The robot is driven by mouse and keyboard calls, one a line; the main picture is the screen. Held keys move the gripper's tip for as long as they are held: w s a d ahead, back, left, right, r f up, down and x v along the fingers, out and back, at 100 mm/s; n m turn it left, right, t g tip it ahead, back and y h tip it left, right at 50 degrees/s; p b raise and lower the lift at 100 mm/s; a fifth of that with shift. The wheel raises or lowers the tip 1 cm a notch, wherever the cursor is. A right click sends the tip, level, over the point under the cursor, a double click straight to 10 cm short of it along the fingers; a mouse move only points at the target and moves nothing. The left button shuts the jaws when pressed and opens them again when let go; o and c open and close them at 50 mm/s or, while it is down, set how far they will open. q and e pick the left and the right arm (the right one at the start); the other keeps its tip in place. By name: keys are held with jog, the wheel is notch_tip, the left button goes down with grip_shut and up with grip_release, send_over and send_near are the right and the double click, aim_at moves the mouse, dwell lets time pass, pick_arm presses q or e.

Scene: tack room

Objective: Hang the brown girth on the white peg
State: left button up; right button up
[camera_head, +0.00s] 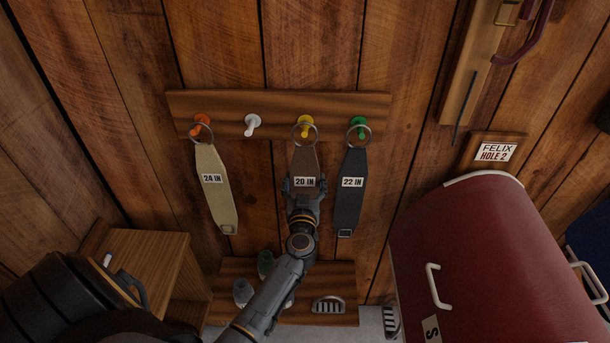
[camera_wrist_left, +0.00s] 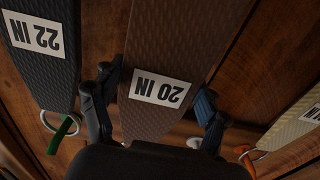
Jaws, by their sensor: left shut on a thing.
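The brown girth (camera_head: 303,160), labelled 20 IN, hangs by its metal ring around the yellow peg (camera_head: 304,125). My right gripper is not in view.
The cream 24 IN girth (camera_head: 213,185) hangs on the orange peg (camera_head: 200,121). The dark 22 IN girth (camera_head: 350,190) hangs on the green peg (camera_head: 358,122), close to the brown one. Below is a shelf (camera_head: 340,292) with bottles.

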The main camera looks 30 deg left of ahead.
pick_arm(q)
jog(key=p+v, duration=0.2)
jog(key=v, duration=0.6)
jog(key=shift+p, duration=0.4)
jog(key=shift+a+r, duration=0.1)
dwell(0.6)
